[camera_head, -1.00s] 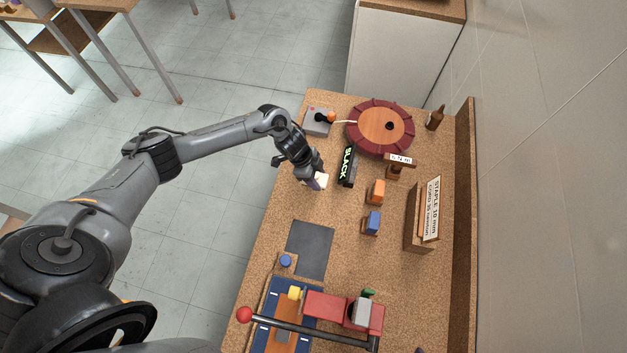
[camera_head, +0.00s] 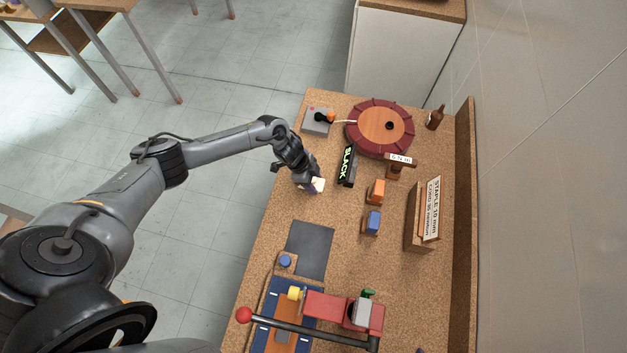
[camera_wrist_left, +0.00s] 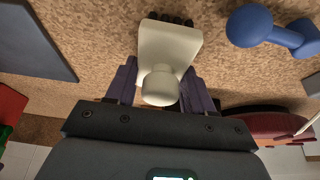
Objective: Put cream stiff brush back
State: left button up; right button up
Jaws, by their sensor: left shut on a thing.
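The cream brush (camera_wrist_left: 168,45) is held between the purple fingers of my left gripper (camera_wrist_left: 160,90) in the left wrist view. Its rounded cream knob is toward the palm, and its dark bristles point away, toward the cork bench. In the head view the cream brush (camera_head: 318,185) shows as a small pale block at the tip of my left gripper (camera_head: 309,184), near the bench's left edge. I cannot tell whether the bristles touch the bench. My right gripper is not in view.
A dark mat (camera_head: 310,248) lies nearer. A round red-rimmed turntable (camera_head: 381,128) is behind.

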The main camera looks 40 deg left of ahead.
pick_arm(q)
jog(key=o, duration=1)
jog(key=shift+r, duration=0.2)
jog(key=v, duration=1.1)
jog(key=s+d+r+n+t, duration=0.1)
jog(key=s+d+t, duration=0.15)
jog(key=d, duration=0.75)
jog(key=s+d+r+n+t, duration=0.1)
jog(key=s+d+r+t, duration=0.15)
jog(key=d, duration=0.85)
jog(key=s+a+r+n+g+y, duration=0.1)
jog(key=s+a+n+y, duration=0.1)
jog(key=s+a+n, duration=0.2)
jog(key=s+a+r+n+g+y, duration=0.1)
jog(key=s+a+n, duration=0.3)
jog(key=s, duration=0.7)
jog(key=shift+a+r+n+g+y+p, duration=0.3)
jog(key=shift+a+r+g+y+p, duration=0.15)
jog(key=shift+r+g, duration=0.3)
